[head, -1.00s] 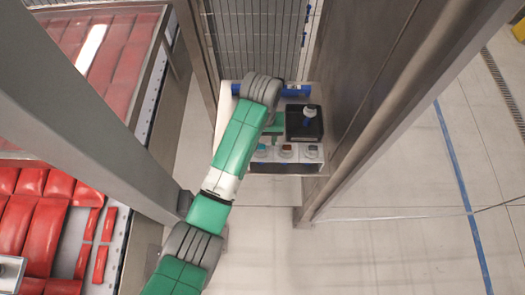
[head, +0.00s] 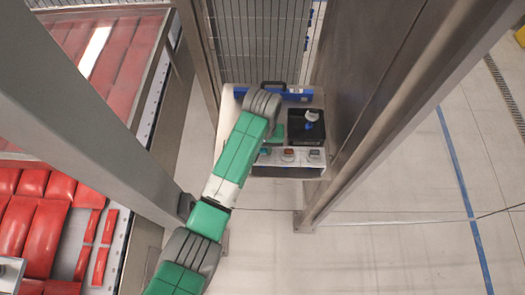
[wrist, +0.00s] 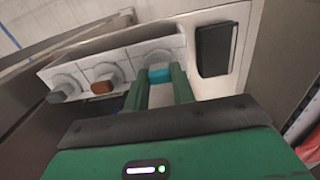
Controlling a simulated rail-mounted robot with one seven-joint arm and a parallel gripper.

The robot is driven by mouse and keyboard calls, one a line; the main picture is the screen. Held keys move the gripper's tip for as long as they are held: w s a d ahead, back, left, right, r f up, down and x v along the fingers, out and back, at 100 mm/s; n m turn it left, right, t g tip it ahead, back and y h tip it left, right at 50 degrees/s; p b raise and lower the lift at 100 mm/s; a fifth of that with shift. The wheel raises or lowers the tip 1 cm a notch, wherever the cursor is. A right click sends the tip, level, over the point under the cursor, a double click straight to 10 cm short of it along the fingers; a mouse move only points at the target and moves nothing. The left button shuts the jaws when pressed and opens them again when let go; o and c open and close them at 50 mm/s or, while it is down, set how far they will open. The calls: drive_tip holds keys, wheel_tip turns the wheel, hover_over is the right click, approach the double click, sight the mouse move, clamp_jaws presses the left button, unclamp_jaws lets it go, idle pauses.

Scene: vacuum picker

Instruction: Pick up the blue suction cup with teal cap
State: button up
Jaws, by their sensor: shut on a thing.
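The suction cup with the teal cap (wrist: 160,75) sits between the two green fingers of my gripper (wrist: 158,88) in the wrist view, beside the white holder's right end. My gripper is shut on it. Its blue lower part is mostly hidden by the fingers. I cannot tell whether it is still seated in its holder. In the head view a bit of teal (head: 265,151) shows at the left of the holder row, while my arm covers the fingertips.
An orange-capped cup (wrist: 103,87) and a grey-capped cup (wrist: 65,92) stand in the white holder (wrist: 150,48). A black box (head: 305,125) with a white-topped piece stands behind on the shelf. A blue strip (head: 298,95) lies at the back. Metal posts flank the shelf.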

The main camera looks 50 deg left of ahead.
wheel_tip(320, 180, up, 10)
drive_tip(key=shift+f, duration=0.15)
idle(1.5)
